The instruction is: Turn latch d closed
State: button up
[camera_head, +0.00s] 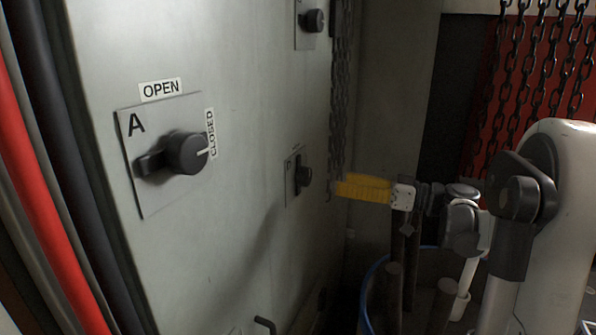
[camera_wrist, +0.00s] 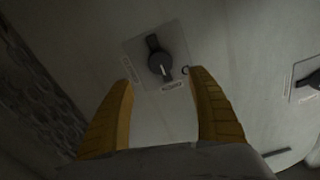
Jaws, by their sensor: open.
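A dark latch knob (camera_wrist: 160,64) on a grey plate (camera_wrist: 140,49) is on the panel in the wrist view, its lever pointing up-left. Its white pointer mark faces the label just below; a second label is at lower left. Both labels and the plate's letter are too small to read surely. My gripper (camera_wrist: 161,77) is open, its yellow fingers on either side of the knob with gaps, not touching it. In the head view this appears to be the small latch (camera_head: 303,176) right of centre. My gripper (camera_head: 338,187) is to its right, apart from the panel.
Latch A (camera_head: 187,153) is large at left, its pointer toward CLOSED. Another latch (camera_head: 313,20) is at the top. In the wrist view a further latch (camera_wrist: 314,79) is at the right edge. Chains (camera_head: 340,90) hang behind the gripper; a blue-rimmed drum (camera_head: 368,290) stands below.

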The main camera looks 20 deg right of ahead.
aim_at(309, 177)
jog(key=x, duration=1)
jog(key=shift+w+a+f+b, duration=0.15)
jog(key=shift+a+b, duration=0.1)
jog(key=shift+b, duration=0.15)
jog(key=c, duration=1.2)
